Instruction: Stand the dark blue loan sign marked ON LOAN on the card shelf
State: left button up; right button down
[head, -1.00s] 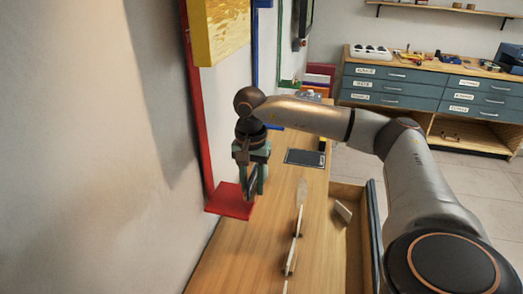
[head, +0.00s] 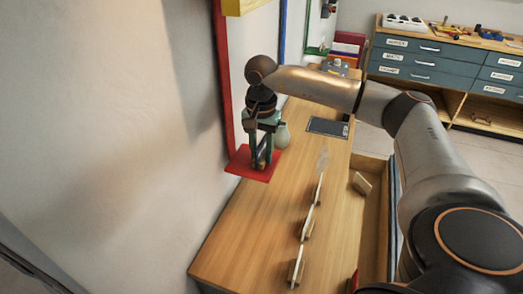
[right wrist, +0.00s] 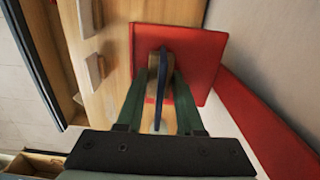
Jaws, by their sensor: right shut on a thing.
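My right gripper (head: 262,160) is shut on a dark blue, thin upright sign (right wrist: 160,80). The sign shows almost edge-on in the right wrist view, with a wooden foot (right wrist: 153,66) between the fingers. Its lettering is not visible. The red shelf fills the area behind the fingertips in the right wrist view (right wrist: 200,60). Whether the sign touches the shelf is unclear. My left gripper is not in view.
A pale greenish rounded thing (head: 283,136) shows just beside the gripper. Several thin cards in wooden stands (head: 297,268) line the wooden counter (head: 250,235). A dark flat panel (head: 327,126) lies farther back. A red strip (head: 224,90) runs up the wall above the shelf.

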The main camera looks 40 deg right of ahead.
jog(key=shift+f, duration=0.1)
dwell(0.3)
jog(key=shift+c, duration=2.3)
grip_release()
notch_tip(320, 180, up, 8)
jog(key=shift+w+f, duration=0.1)
jog(key=shift+f, duration=0.1)
jog(key=shift+f, duration=0.1)
